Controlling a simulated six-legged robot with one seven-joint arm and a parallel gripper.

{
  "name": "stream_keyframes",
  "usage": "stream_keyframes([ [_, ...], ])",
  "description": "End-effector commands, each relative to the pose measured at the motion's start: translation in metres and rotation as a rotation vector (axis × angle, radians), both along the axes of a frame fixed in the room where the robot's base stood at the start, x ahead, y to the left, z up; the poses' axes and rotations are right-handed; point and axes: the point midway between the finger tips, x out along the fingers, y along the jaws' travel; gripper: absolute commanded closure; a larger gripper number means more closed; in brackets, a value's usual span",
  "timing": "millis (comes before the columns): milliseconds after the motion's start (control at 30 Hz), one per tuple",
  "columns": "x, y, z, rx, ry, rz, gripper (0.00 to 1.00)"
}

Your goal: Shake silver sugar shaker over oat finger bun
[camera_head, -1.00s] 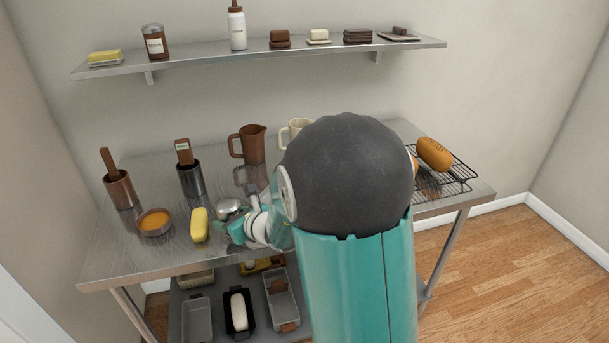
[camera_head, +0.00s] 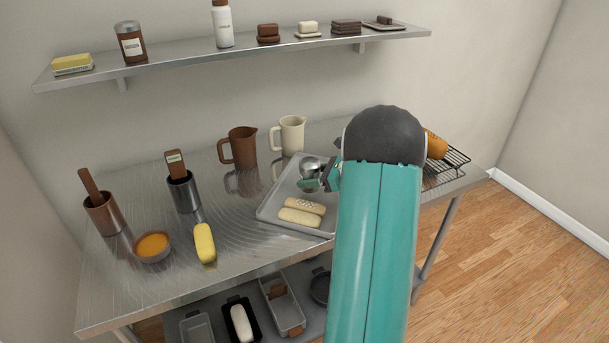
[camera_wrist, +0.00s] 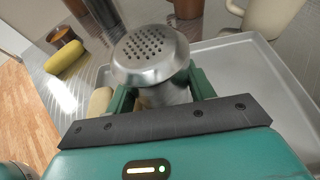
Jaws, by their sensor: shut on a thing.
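The silver sugar shaker (camera_head: 310,167) is held in my gripper (camera_head: 322,182) above the back part of a grey tray. In the wrist view its domed lid with many holes (camera_wrist: 150,50) points up toward the camera, and the green fingers are on either side of its body. A pale finger bun with light flecks (camera_head: 305,205), which looks like the oat finger bun, lies on the tray, in front of the shaker. A plainer pale bun (camera_head: 300,217) lies beside it, nearer the front. A pale bun (camera_wrist: 100,101) is partly hidden behind the shaker in the wrist view.
The tray (camera_head: 267,212) lies on the steel table, its right side hidden by my arm. A yellow bun (camera_head: 205,243), an orange bowl (camera_head: 153,246) and two utensil pots are left. A brown jug (camera_head: 243,148) and cream jug (camera_head: 291,135) stand behind. A wire rack (camera_head: 457,160) is right.

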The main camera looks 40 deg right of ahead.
Motion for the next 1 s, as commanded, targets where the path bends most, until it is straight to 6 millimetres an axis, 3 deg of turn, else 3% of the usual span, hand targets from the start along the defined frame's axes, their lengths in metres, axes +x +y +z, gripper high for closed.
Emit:
stream_keyframes([
  [467, -0.015, -0.012, -0.003, 0.0, 0.004, 0.001, 0.72],
  [1000, -0.02, -0.003, -0.001, -0.173, -0.086, 0.001, 0.72],
])
